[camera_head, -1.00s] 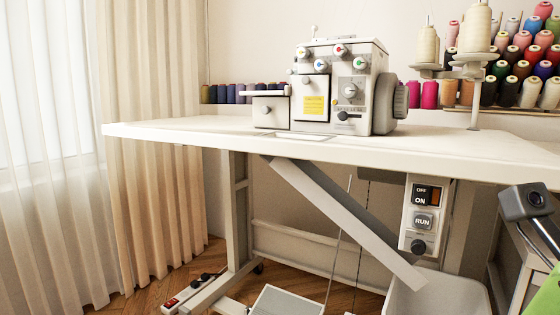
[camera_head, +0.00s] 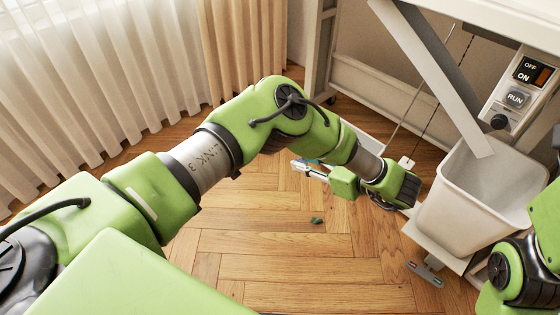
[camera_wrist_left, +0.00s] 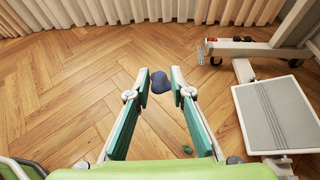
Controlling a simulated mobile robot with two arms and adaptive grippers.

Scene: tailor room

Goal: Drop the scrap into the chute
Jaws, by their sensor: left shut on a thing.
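My left gripper (camera_wrist_left: 160,88) is shut on a dark blue scrap (camera_wrist_left: 160,81), held between the fingertips in the left wrist view. In the head view the same gripper (camera_head: 300,167) points left above the wood floor; the scrap is hard to make out there. The chute (camera_head: 428,66), a slanted grey board under the table, runs down to the right with its lower end over a white bin (camera_head: 450,205). The gripper is left of both and apart from them. My right gripper is not in view; part of my right arm shows at the lower right.
A small green scrap (camera_head: 316,220) lies on the floor, also in the left wrist view (camera_wrist_left: 187,149). A foot pedal (camera_wrist_left: 282,112) is on the floor, right of the gripper. A switch box (camera_head: 516,92) hangs above the bin. Curtains (camera_head: 90,70) line the left; the middle floor is mostly clear.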

